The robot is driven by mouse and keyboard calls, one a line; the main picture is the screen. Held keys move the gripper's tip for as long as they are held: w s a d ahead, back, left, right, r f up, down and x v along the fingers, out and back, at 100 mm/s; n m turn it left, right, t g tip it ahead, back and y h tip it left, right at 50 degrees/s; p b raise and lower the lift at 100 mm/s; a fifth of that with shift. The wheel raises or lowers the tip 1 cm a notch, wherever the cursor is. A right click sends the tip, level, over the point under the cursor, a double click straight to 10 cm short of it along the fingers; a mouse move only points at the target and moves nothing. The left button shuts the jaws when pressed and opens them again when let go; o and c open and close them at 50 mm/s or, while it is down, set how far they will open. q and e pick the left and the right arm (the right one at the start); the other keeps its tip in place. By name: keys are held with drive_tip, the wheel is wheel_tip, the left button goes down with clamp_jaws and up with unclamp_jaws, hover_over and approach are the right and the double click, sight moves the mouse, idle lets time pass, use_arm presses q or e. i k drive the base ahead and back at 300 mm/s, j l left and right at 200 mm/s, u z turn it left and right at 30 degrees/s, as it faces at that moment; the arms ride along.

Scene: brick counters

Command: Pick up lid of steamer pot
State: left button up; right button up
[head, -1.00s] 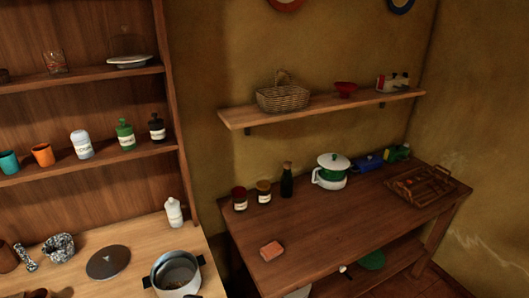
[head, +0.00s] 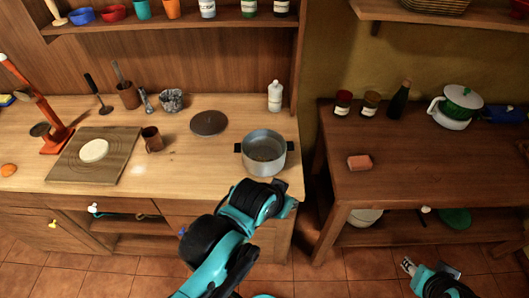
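A steel pot (head: 264,150) with dark side handles stands uncovered at the right end of the light wooden counter. A dark round lid (head: 209,122) with a small knob lies flat on the counter, left of and behind the pot. A white and green lidded pot (head: 457,106) stands on the dark table at the right; its lid (head: 464,96) is on. My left gripper (head: 289,193) is at the counter's front edge, below the steel pot and apart from the dark lid; its fingers are not clear. My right gripper (head: 408,264) is low at the bottom right, partly cut off, away from both lids.
A white bottle (head: 275,96) stands behind the steel pot. A mug (head: 152,138), a stone mortar (head: 172,100) and a board (head: 95,155) with dough are to the left. A reddish block (head: 359,163) lies on the dark table (head: 420,165). A gap separates counter and table.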

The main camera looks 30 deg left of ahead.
sight(209, 123)
drive_tip(key=u, duration=1.65)
